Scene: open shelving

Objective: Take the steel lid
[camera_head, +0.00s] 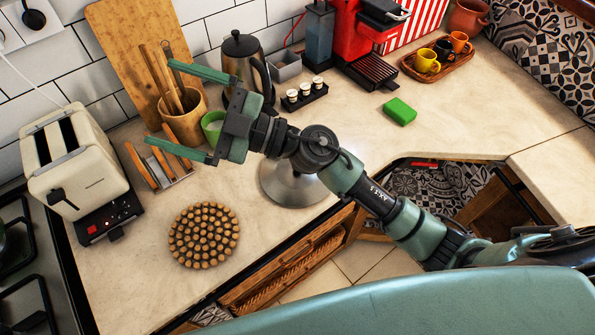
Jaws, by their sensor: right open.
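The steel lid (284,188) is a round, shiny silver shape on the beige counter, near the counter's inner corner edge. My right arm crosses above it and hides part of it. My right gripper (160,102) is open, with its two green fingers spread and pointing left. In the picture it is to the upper left of the lid, apart from it, in front of a wooden utensil pot (184,125) and a green cup (213,128). I cannot tell its exact height above the counter. My left gripper is not in view.
A cream toaster (75,165), a toast rack (160,168) and a round cork trivet (203,235) are at left. A kettle (243,60), spice jars (305,95) and a red coffee machine (372,40) stand behind. A green sponge (399,111) lies right, with clear counter around it.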

